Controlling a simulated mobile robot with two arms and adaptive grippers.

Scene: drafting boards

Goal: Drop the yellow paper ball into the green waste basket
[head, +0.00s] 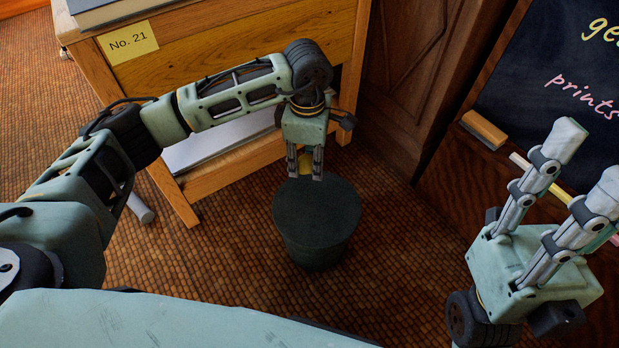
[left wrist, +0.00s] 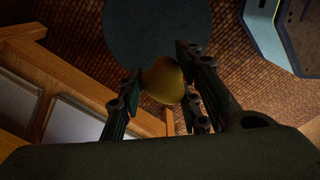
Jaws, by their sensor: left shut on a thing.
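The yellow paper ball (head: 305,161) is held between the fingers of my left gripper (head: 305,176), which points down. In the left wrist view the ball (left wrist: 163,80) sits between the two fingertips (left wrist: 160,82). The green waste basket (head: 316,225) looks very dark and stands upright on the floor. The gripper is above the back part of its top in the head view. The basket also shows beyond the ball in the left wrist view (left wrist: 155,30). Its inside is too dark to make out. My right gripper (head: 592,165) is open and empty at the right, fingers pointing up.
A wooden cabinet (head: 240,45) with a "No. 21" label (head: 128,41) stands behind my left arm. A chalkboard (head: 560,80) with an eraser (head: 484,129) on its ledge is at the right. A grey roll (head: 140,208) lies at the left. The floor around the basket is clear.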

